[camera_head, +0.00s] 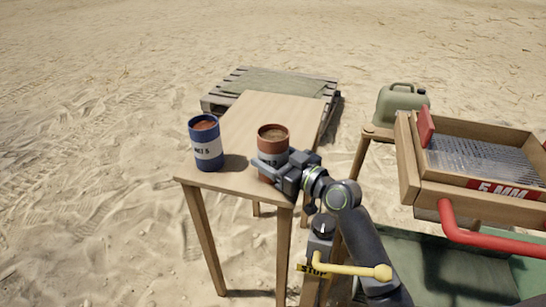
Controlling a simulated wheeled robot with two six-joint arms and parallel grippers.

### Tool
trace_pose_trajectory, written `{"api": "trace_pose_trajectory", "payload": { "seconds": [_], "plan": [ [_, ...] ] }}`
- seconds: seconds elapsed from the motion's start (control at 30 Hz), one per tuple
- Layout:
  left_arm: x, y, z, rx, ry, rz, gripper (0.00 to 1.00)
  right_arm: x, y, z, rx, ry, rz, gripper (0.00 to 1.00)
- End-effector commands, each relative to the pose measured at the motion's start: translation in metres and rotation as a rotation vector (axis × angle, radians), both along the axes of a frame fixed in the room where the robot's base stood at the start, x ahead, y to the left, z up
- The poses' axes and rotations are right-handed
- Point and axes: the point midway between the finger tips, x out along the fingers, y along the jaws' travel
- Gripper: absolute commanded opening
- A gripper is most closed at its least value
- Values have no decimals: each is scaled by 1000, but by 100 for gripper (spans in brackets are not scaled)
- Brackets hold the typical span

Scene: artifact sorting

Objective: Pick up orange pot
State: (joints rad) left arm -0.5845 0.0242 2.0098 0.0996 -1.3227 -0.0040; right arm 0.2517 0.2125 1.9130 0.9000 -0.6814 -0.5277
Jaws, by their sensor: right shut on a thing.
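The orange pot (273,137) is a reddish-brown cylinder with a pale label and brown contents. It stands upright at the front right of the small wooden table (264,112). My right gripper (268,168) reaches in from the right and is shut on the lower part of the pot, hiding part of its label and base. I cannot tell whether the pot's base touches the table. My left gripper is not in view.
A blue pot (206,146) with a white label stands at the table's left front. A wooden sieve box (408,165) marked 5 MM and a green jerrycan (401,106) are on the right. A pallet (225,93) lies behind. The table's far part is clear.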

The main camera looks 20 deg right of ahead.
Motion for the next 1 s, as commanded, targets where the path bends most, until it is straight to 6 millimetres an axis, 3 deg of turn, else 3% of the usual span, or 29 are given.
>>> {"api": "trace_pose_trajectory", "payload": {
  "seconds": [0.27,0.7,1.0],
  "plan": [
    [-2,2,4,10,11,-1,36,0,0,23,-2,-8,1,22],
    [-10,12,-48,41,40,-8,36,0,0,84,-1,-6,1,22],
    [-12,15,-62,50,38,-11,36,0,0,102,0,-4,0,22]
  ]
}}
